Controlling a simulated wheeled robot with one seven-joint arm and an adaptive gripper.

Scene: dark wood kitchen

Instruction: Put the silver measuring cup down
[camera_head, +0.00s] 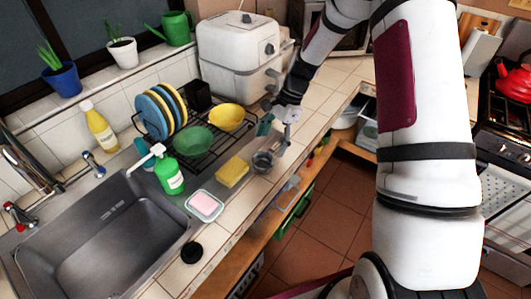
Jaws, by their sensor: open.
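The silver measuring cup (263,162) stands on the tiled counter (236,207) near its front edge, just right of the yellow sponge. It looks upright. My gripper (274,138) is just above and behind the cup, with its fingers apart. The cup is not clearly between the fingers, and I cannot tell whether a finger touches it.
A yellow sponge (232,172), a pink sponge in a dish (204,206) and a green soap bottle (169,172) are left of the cup. Behind are a dish rack (216,149) with plates and bowls, and a white appliance (238,62). The sink (95,245) is at left.

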